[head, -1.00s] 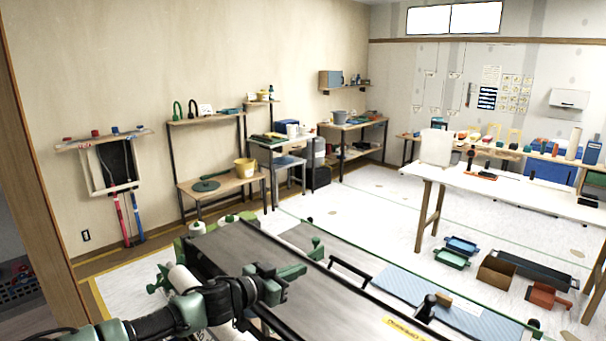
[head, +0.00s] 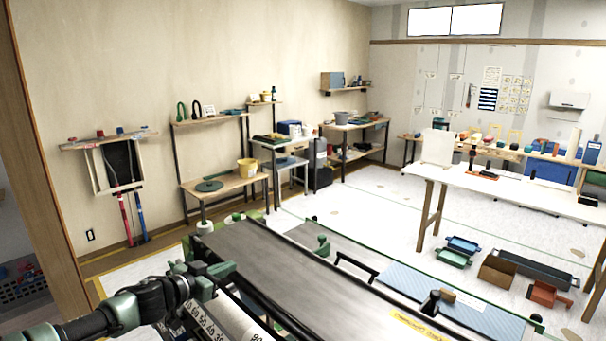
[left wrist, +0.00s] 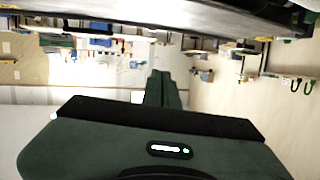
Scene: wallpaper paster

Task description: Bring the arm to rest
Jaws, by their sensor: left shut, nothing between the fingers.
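My left arm comes in from the lower left in the head view. Its gripper (head: 226,271) is shut and empty, at the near left end of the long grey-topped pasting machine (head: 285,265). In the left wrist view the two dark green fingers (left wrist: 164,90) stand together with nothing between them. I cannot tell whether the gripper touches the machine. My right gripper is not in view.
A white worktable (head: 510,188) stands at the right. Trays (head: 530,270) lie on the floor beneath it.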

